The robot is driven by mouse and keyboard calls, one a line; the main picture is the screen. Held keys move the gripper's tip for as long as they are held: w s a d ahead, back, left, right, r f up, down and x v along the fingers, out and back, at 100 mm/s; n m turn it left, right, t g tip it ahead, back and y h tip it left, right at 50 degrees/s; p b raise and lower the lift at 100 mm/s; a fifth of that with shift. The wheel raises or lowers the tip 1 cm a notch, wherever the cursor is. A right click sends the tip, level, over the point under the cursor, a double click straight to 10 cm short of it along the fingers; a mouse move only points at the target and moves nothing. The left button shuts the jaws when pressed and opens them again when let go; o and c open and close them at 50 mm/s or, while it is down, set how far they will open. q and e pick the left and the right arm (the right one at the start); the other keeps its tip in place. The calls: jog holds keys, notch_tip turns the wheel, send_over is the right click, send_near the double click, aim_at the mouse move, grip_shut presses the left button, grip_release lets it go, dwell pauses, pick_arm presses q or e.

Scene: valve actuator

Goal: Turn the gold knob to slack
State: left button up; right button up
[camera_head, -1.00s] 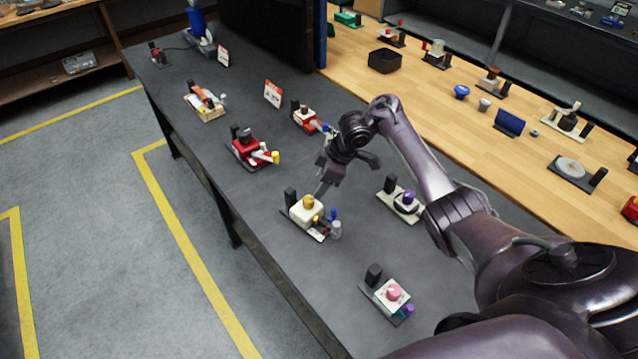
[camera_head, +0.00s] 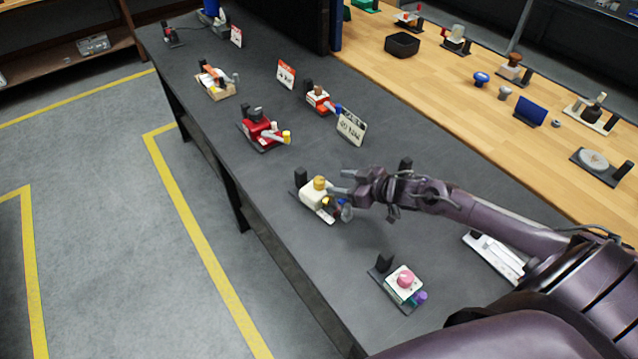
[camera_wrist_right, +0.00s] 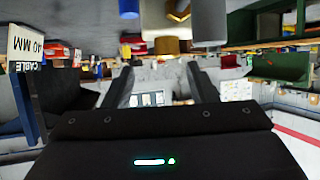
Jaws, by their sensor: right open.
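The gold knob (camera_head: 320,182) sits on top of a white valve unit (camera_head: 313,196) on the dark bench, with small blue and clear parts at its right. My right gripper (camera_head: 344,182) is open and empty, lying roughly level just right of the knob with its fingers pointing at it. In the right wrist view, which is upside down, the gold knob (camera_wrist_right: 168,45) shows ahead of the open fingers (camera_wrist_right: 158,78), roughly between them in line. I cannot tell whether a finger touches the knob. My left gripper is not in view.
A pink-knob unit (camera_head: 405,282) stands nearer on the bench. A red unit (camera_head: 262,130) with a yellow-tipped lever and a sign plate (camera_head: 352,128) stand farther back. The black post (camera_head: 405,165) of another unit rises behind my right arm. Bare bench lies left of the pink unit.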

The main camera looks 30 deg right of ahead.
aim_at(321, 180)
jog(key=x, duration=0.3)
jog(key=a+p+x, duration=0.1)
jog(key=x, duration=0.3)
jog(key=shift+r, duration=0.1)
